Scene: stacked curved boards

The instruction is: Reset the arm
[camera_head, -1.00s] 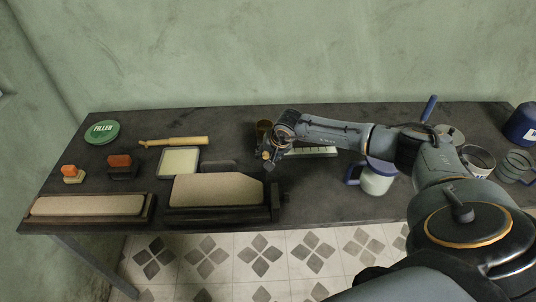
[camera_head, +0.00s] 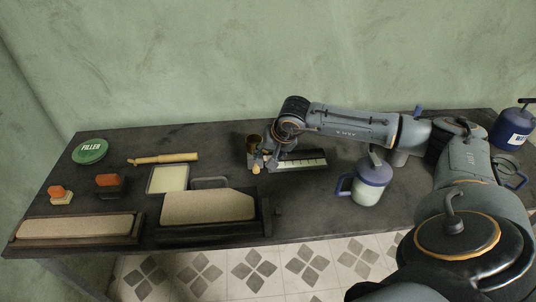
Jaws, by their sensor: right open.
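My right arm comes in from the right and reaches over the table. A dark tray with pale strips (camera_head: 302,162) lies just right of the gripper, partly under the arm. My left gripper is not in view.
On the dark table (camera_head: 330,215) stand a curved board in a clamp (camera_head: 208,205), a long board (camera_head: 78,226), orange-handled blocks (camera_head: 108,180), a green filler tin (camera_head: 90,151), a pale square pad (camera_head: 168,178) and a wooden-handled tool (camera_head: 163,158). A white-and-blue jug (camera_head: 370,184) stands below the forearm.

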